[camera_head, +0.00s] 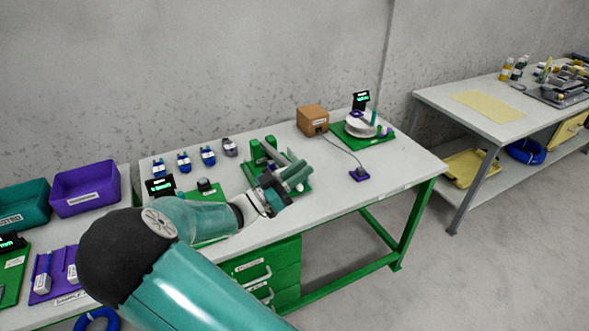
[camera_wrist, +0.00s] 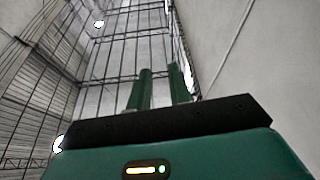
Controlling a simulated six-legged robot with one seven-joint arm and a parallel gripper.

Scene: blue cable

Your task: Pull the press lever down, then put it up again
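The green press (camera_head: 262,152) stands on the middle of the workbench. A pale bar, which looks like its lever, slopes down to the right from the press and passes behind my gripper; its end is hidden. My gripper (camera_head: 297,176) is just in front and to the right of the press, its fingers pointing right. In the wrist view its two green fingers (camera_wrist: 160,88) stand apart with a gap between them and nothing visible in it. Whether the gripper touches the lever cannot be told.
A cardboard-brown box (camera_head: 312,119) and a white spool on a green base (camera_head: 362,125) stand at the back right of the bench. A small purple block (camera_head: 359,174) lies near the right front. Several blue-grey clips line the back left. Purple and teal bins (camera_head: 86,186) stand farther left.

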